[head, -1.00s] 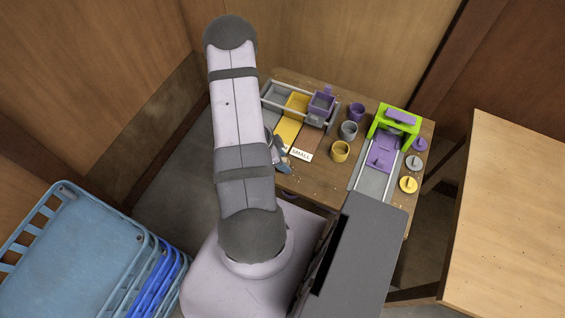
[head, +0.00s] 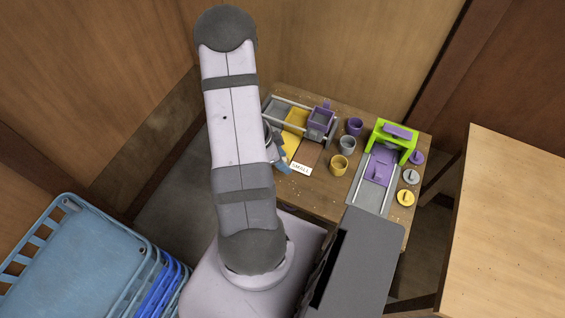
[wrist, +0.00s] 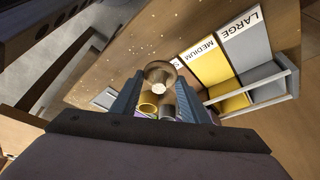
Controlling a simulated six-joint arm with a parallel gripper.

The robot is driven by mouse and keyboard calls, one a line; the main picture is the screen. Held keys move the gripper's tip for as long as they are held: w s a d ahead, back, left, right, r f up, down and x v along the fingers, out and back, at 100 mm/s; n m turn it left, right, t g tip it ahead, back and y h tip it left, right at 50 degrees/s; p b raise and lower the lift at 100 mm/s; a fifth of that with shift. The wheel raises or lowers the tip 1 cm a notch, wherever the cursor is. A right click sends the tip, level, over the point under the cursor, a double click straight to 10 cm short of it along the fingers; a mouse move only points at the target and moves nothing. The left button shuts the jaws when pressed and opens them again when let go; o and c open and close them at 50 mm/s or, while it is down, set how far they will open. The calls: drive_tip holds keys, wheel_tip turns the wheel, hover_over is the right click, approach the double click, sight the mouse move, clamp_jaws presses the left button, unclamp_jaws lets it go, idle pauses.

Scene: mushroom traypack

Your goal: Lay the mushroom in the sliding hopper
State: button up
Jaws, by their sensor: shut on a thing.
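My gripper (wrist: 160,92) is shut on a pale brown mushroom (wrist: 160,73), held between the blue-grey fingers in the wrist view. In the wrist view the hopper cannot be clearly identified.
A green frame (head: 391,133) spans a purple tray (head: 377,168) on a grey track. Several coloured discs (head: 405,198) lie beside it. Lanes marked MEDIUM (wrist: 209,61) and LARGE (wrist: 246,46) show in the wrist view.

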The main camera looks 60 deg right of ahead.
drive_tip(key=shift+r, duration=0.25)
